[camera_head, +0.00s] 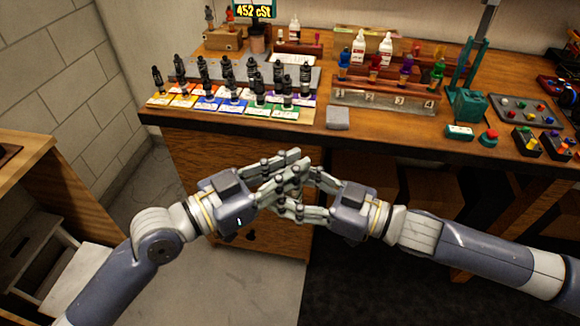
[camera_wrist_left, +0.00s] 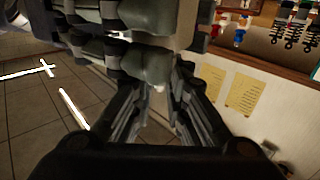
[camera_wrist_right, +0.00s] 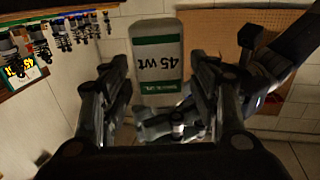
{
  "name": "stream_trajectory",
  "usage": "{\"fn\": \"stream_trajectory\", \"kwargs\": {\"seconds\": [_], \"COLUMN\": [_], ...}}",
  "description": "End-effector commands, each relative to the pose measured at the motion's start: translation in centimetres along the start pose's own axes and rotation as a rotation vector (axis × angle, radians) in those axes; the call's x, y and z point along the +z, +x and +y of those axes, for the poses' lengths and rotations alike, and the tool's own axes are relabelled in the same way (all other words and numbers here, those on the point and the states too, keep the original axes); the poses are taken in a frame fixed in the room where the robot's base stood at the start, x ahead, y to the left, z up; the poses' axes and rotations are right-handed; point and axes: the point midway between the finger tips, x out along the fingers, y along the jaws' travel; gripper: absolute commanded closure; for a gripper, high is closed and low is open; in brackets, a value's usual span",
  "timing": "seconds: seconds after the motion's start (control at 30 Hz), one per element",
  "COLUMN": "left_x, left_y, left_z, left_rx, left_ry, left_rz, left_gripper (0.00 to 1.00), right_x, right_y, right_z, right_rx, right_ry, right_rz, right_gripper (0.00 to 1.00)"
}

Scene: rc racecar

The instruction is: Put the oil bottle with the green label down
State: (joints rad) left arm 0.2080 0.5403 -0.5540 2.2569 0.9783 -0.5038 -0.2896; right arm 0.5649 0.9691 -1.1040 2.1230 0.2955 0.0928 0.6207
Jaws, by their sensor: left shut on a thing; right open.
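The oil bottle (camera_wrist_right: 157,50) is white with a green-edged label reading "45 wt". In the right wrist view it appears upside down, between and beyond the right fingers. My left gripper (camera_head: 288,172) is shut on the bottle, and its fingers show at the bottle's lower end in the right wrist view (camera_wrist_right: 170,122). My right gripper (camera_head: 312,188) is open around or close to the bottle; contact cannot be told. Both grippers meet in front of the bench, fingers overlapping in the head view. The bottle is hidden there by the fingers.
The wooden workbench (camera_head: 380,140) holds several black shocks (camera_head: 228,82) on coloured cards, white bottles (camera_head: 358,50) on a rack, a numbered metal holder (camera_head: 385,102) and a green stand (camera_head: 466,75). A "452 cSt" display (camera_head: 254,11) is behind. A narrow front strip is clear.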

Motion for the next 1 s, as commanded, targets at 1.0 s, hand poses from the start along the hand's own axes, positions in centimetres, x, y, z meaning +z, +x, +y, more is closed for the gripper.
{"fn": "stream_trajectory", "kwargs": {"seconds": [1.0], "left_x": [0.0], "left_y": [0.0], "left_z": [0.0], "left_rx": [0.000], "left_ry": [0.000], "left_rz": [0.001], "left_gripper": [1.00], "right_x": [0.8], "right_y": [-11.8], "right_z": [0.9], "right_rx": [0.021], "right_ry": [-0.008], "right_rz": [-0.005], "right_gripper": [0.45]}}
